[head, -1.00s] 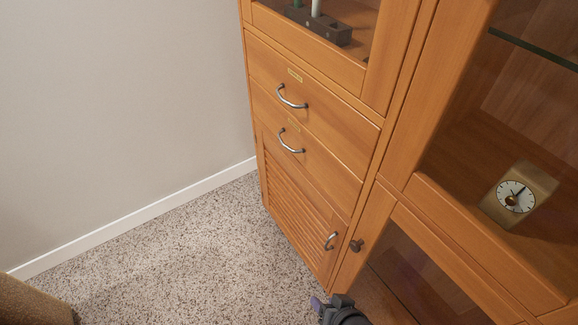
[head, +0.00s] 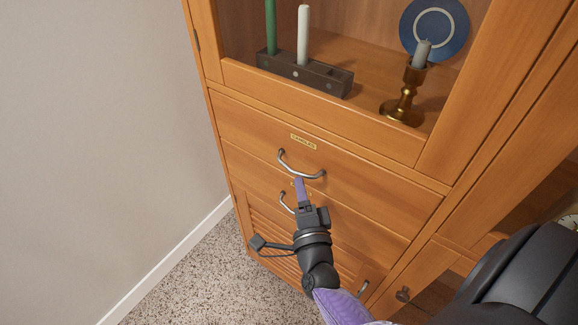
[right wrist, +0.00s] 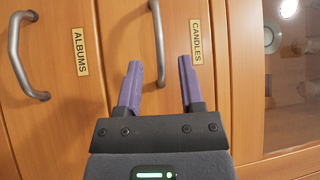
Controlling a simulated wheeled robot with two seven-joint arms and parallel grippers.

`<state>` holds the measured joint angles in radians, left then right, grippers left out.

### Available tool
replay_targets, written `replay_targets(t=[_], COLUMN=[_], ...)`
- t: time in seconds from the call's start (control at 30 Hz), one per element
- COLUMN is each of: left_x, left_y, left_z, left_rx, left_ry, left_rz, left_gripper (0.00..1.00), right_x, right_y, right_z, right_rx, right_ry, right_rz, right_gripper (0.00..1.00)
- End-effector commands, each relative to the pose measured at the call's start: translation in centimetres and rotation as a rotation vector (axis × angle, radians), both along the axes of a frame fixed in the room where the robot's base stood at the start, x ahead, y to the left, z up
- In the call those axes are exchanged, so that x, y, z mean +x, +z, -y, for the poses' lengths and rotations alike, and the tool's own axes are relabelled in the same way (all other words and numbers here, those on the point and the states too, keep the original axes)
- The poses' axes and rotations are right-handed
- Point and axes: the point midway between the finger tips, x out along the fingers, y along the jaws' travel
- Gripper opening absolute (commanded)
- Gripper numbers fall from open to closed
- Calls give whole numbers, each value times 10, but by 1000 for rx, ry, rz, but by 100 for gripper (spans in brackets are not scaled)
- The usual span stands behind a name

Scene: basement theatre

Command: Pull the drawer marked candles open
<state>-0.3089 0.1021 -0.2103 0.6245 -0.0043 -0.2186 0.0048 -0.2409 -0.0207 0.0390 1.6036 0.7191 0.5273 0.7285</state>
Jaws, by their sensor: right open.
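The candles drawer (head: 350,178) is the upper of two wooden drawers in the cabinet and is shut, its front flush. Its brass label (head: 303,142) sits above a curved metal handle (head: 318,175); the label (right wrist: 196,42) reads CANDLES in the right wrist view. My right gripper (head: 300,182) is open, with purple fingers pointing at this handle. In the right wrist view the handle (right wrist: 157,35) shows between the two fingers (right wrist: 160,64); whether they touch it I cannot tell. My left gripper is out of view.
The albums drawer, with its handle (right wrist: 18,50) and label (right wrist: 80,52), lies below. A louvred door is lower still. Behind glass above stand candles in a dark holder (head: 315,78), a brass candlestick (head: 402,105) and a blue plate (head: 409,35). A bare wall is left.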

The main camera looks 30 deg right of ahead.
Motion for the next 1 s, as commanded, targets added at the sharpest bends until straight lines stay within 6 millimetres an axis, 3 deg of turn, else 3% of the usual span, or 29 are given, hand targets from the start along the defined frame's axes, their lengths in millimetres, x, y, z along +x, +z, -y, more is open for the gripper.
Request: replay_targets(t=[0.1,0.23,0.6,0.83,1.0], left_x=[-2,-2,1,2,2], left_y=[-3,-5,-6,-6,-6], left_z=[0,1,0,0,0], left_rx=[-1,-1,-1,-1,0], left_ry=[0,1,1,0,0], left_rz=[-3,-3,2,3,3], left_gripper=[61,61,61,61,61], right_x=[24,41,49,49,49], right_y=[3,5,7,7,7], right_z=[9,16,19,19,19], right_rx=[-2,-2,-3,-3,-3], right_ry=[0,1,2,2,2], right_rz=[1,0,-3,-4,-4], right_gripper=[49,49,49,2,0])
